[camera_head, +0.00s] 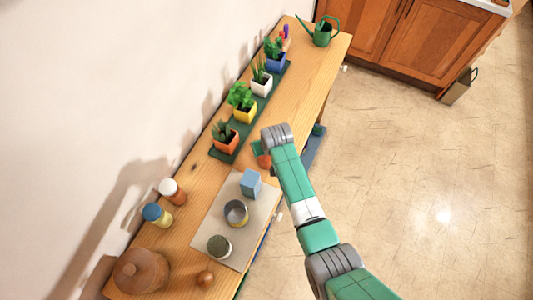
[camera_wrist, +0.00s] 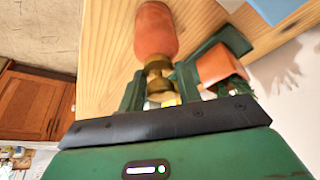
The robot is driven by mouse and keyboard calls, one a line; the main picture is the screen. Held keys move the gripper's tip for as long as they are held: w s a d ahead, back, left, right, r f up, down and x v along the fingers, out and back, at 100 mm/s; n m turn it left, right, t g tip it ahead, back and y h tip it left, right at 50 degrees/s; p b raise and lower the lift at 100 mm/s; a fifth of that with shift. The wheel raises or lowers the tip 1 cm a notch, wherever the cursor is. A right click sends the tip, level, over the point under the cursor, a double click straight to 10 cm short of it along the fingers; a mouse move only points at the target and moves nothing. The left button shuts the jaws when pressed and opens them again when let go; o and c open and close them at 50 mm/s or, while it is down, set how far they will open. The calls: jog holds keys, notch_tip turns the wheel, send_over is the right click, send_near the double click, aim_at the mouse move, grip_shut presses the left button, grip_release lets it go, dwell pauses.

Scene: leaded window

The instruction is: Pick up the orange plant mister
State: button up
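The orange plant mister (camera_wrist: 156,32) has a rounded body and a brass top (camera_wrist: 158,78). In the wrist view it is straight ahead of my gripper (camera_wrist: 160,88), with the brass top between the two fingers. The fingers are apart, and a small gap shows beside the brass. In the head view only a bit of the orange mister (camera_head: 264,160) shows beside my arm, at the bench's front edge. My wrist hides most of the gripper and the mister there.
An orange pot (camera_wrist: 218,66) with a plant is close beside the right finger. Potted plants stand on a dark green tray (camera_head: 220,154) along the wall. A blue box (camera_head: 250,184) and cans are on a pale mat (camera_head: 214,212). A green watering can (camera_head: 322,34) is at the far end.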

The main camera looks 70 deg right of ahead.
grip_shut()
